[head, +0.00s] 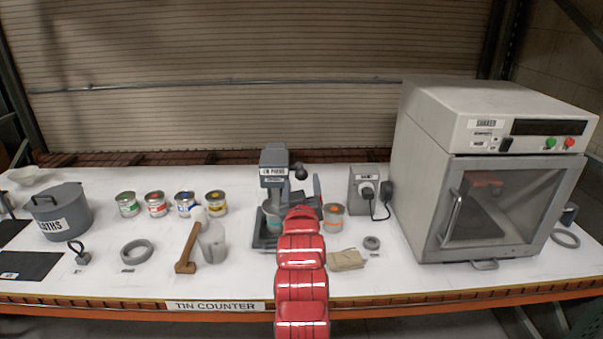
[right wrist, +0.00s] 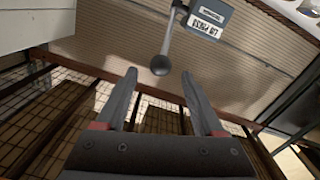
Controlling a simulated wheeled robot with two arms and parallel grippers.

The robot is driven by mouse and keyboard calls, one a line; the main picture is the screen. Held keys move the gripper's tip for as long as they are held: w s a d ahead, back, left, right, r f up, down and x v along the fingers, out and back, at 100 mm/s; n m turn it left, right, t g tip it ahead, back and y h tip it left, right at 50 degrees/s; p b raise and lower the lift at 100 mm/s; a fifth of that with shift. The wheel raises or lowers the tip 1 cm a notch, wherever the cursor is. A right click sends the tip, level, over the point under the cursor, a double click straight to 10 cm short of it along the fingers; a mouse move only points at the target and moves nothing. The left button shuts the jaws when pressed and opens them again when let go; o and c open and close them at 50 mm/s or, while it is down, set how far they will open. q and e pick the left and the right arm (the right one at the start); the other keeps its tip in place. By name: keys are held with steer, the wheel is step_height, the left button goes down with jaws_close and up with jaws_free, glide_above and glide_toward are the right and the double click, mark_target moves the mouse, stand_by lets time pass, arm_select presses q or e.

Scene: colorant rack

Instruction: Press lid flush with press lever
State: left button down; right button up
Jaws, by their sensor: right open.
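The grey tin press (head: 273,170) stands at the middle of the counter. Its lever ends in a dark round knob (head: 300,171). A tin (head: 271,216) sits low in the press, partly hidden by the press and my red right arm; whether its lid is flush cannot be told. My right gripper (head: 308,193) is just in front of the press, below the knob. In the right wrist view, the open fingers (right wrist: 158,76) point toward the lever knob (right wrist: 161,65), which appears between and just past their tips, not gripped. My left gripper is not in view.
A socket box (head: 365,189) and the large shaker (head: 490,170) are further right.

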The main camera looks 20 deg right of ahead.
steer(key=x, duration=0.8)
steer(key=shift+w+f, duration=0.15)
steer(key=shift+w, duration=0.1)
steer(key=shift+c, duration=0.3)
jaws_close()
stand_by(0.8)
